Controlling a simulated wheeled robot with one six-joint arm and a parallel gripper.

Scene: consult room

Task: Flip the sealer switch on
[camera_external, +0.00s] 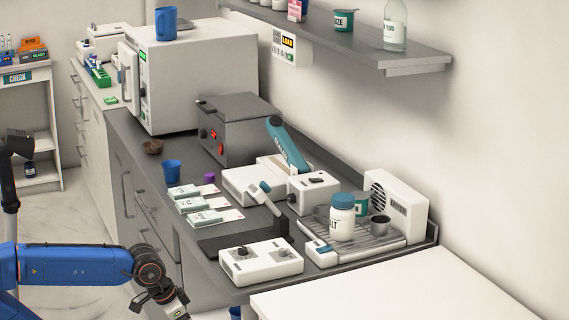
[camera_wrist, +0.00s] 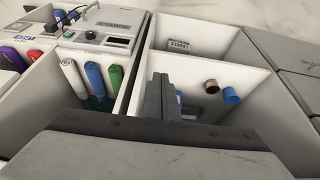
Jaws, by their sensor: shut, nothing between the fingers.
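A white device with a raised teal lever arm (camera_external: 287,145) stands on the grey counter in the external view. The lettering on the arm is too small to read surely, but it looks like the sealer. A small white box (camera_external: 314,188) with a dark knob or switch on top stands at its right. I cannot tell the switch's position. My gripper (camera_external: 181,311) is low at the counter's front left, apart from these devices and partly cut by the frame's bottom edge. In the wrist view my gripper (camera_wrist: 164,84) is shut and empty, pointing over open white compartments.
A white control box (camera_external: 260,262) with knobs sits at the counter's near edge. Packets (camera_external: 200,203), a blue cup (camera_external: 172,172) and a tray (camera_external: 352,246) with a white jar (camera_external: 342,216) crowd the counter. A grey shelf (camera_external: 350,40) hangs above. Rolls (camera_wrist: 94,82) stand in a compartment.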

